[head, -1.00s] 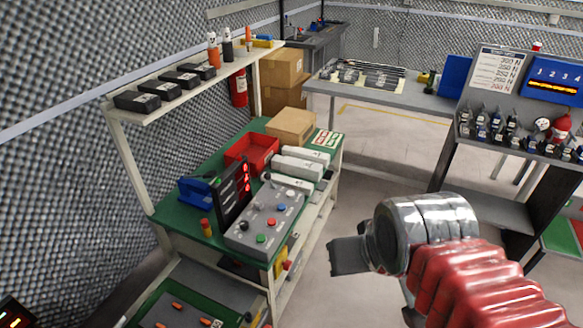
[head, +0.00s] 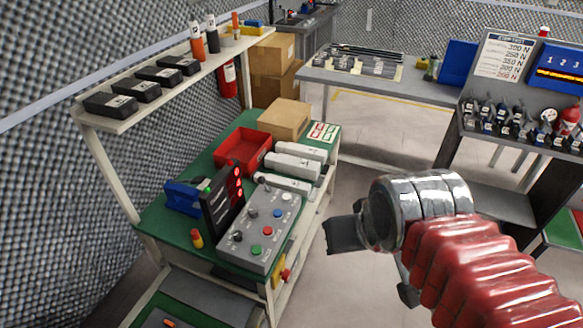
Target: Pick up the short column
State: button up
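Three pale grey blocks lie side by side on the green workbench (head: 150,228), behind the control box; one of them is the middle block (head: 291,166). A small upright red and yellow piece (head: 197,240) stands at the bench's front left. I cannot tell which of these is the short column. My gripper (head: 378,266) hangs over the floor to the right of the bench, apart from all of them. Its two dark fingers look spread, with floor showing between them. It looks empty. The silver wrist hides part of the far finger.
A grey control box (head: 262,228) with buttons, a dark upright panel (head: 221,207), a red bin (head: 243,150) and a cardboard box (head: 284,119) crowd the bench. A shelf (head: 165,75) overhangs its left side. A grey table (head: 420,92) stands behind. Floor right of the bench is clear.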

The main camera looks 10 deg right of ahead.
aim_at(305, 169)
jog(key=z, duration=1.95)
jog(key=i, duration=2.25)
